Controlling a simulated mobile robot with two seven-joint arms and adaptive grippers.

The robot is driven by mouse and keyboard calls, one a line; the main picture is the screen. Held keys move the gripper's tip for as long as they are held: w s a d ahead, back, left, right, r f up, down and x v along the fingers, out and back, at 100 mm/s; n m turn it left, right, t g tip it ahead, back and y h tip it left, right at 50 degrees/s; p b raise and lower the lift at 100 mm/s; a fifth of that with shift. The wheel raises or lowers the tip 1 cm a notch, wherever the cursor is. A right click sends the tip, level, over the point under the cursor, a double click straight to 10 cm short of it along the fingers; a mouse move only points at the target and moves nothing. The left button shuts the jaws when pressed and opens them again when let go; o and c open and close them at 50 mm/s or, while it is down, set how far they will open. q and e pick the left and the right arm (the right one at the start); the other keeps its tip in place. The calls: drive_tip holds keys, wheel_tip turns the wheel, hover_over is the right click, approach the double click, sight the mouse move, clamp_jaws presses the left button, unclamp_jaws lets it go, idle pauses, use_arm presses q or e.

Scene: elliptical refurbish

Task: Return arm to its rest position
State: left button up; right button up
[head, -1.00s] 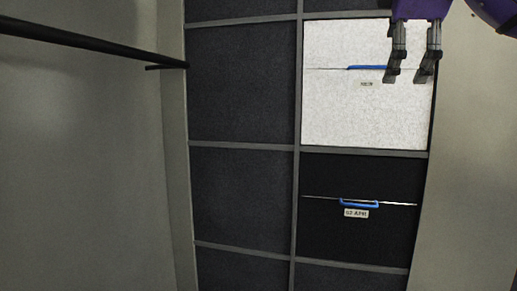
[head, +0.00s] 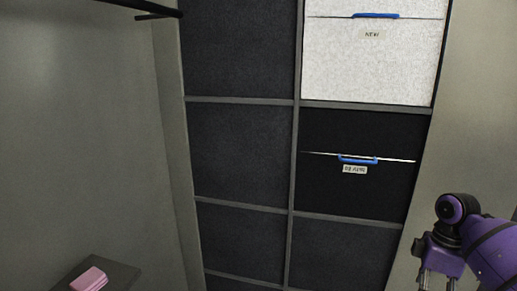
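My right arm, purple and black, comes in at the lower right in the head view. Its gripper (head: 438,282) points down at the bottom edge. Its two grey fingers stand apart with nothing seen between them, and their tips are cut off by the frame. The gripper is to the right of and below the shelf bins, clear of them. My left gripper is out of view.
A white bin (head: 370,60) labelled "NEW" with a blue handle is above a black bin (head: 355,185) with a blue handle. Dark panels (head: 240,150) fill the left column. A pink object (head: 88,279) lies on a dark surface (head: 122,274) at lower left.

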drive_tip(key=s+d+f+m+g+y, duration=0.15)
drive_tip(key=s+d+f, duration=0.25)
drive_tip(key=s+f, duration=1)
drive_tip(key=w+d+r+m+t+h, duration=0.2)
drive_tip(key=w+d+m+t+h, duration=0.4)
drive_tip(key=w+d, duration=0.7)
drive_tip(key=w+r+n+t+h, duration=0.2)
drive_tip(key=w+r+t, duration=0.9)
drive_tip(key=w+r, duration=0.5)
drive_tip(key=s+a+f+m+g+y, duration=0.1)
drive_tip(key=s+a+f, duration=0.45)
drive_tip(key=f, duration=0.25)
drive_tip(key=s+a+f+g+y, duration=0.1)
drive_tip(key=s+a+f, duration=0.4)
drive_tip(key=a+f, duration=0.15)
drive_tip(key=s+a+f+m+g+y, duration=0.1)
drive_tip(key=s+a+f, duration=0.45)
drive_tip(key=f, duration=0.35)
drive_tip(key=s+a+f+m+g+y, duration=0.1)
drive_tip(key=s+a+f+m, duration=0.1)
drive_tip(key=s+a, duration=0.8)
drive_tip(key=s+a+f+m+g+y, duration=0.1)
drive_tip(key=s+a+f, duration=0.4)
drive_tip(key=s+a, duration=0.6)
drive_tip(key=shift+s+f+m, duration=0.3)
drive_tip(key=shift+s+m, duration=0.35)
drive_tip(key=shift+s, duration=0.05)
